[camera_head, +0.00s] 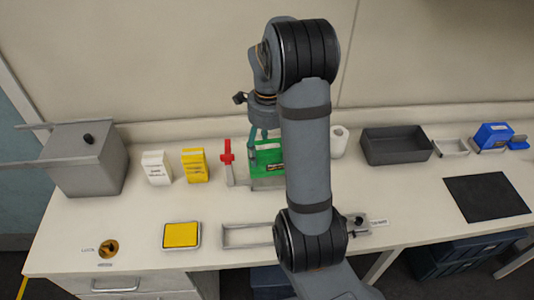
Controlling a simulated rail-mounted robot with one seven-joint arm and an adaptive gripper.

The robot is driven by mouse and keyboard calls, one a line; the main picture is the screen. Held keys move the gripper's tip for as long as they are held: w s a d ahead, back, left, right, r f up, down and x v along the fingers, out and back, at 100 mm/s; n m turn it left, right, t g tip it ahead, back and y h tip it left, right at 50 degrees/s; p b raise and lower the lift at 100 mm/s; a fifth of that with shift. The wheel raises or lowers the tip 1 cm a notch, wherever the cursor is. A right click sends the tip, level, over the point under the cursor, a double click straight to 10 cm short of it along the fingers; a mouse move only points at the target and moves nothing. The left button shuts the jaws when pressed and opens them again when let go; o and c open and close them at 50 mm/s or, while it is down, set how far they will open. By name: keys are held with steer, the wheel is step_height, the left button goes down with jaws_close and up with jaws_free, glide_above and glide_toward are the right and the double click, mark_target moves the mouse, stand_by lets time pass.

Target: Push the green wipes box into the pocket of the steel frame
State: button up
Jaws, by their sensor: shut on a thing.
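The green wipes box (268,164) stands upright at the back middle of the table, partly hidden behind my arm. My gripper (264,141) points down at its top edge and is shut on it. The right side of the box and frame is hidden by my arm.
A white box (157,168) and a yellow box (195,166) stand to the left. A long metal tray (240,246) lies in front, partly behind my arm. A white roll (339,141) and a dark grey bin (394,161) are at right. A yellow pad (181,235) lies at front left.

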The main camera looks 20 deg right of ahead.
steer(key=shift+w, duration=0.4)
steer(key=shift+w+d+m, duration=0.1)
steer(key=shift+d+m, duration=0.2)
steer(key=shift+d, duration=0.05)
steer(key=shift+d+f, duration=0.25)
steer(key=shift+d, duration=0.2)
steer(key=shift+a+f+b, duration=0.35)
steer(key=shift+f+b, duration=0.5)
step_height(320, 180, down, 2)
steer(key=shift+d+b, duration=0.1)
steer(key=shift+b, duration=0.65)
steer(key=shift+f, duration=0.15)
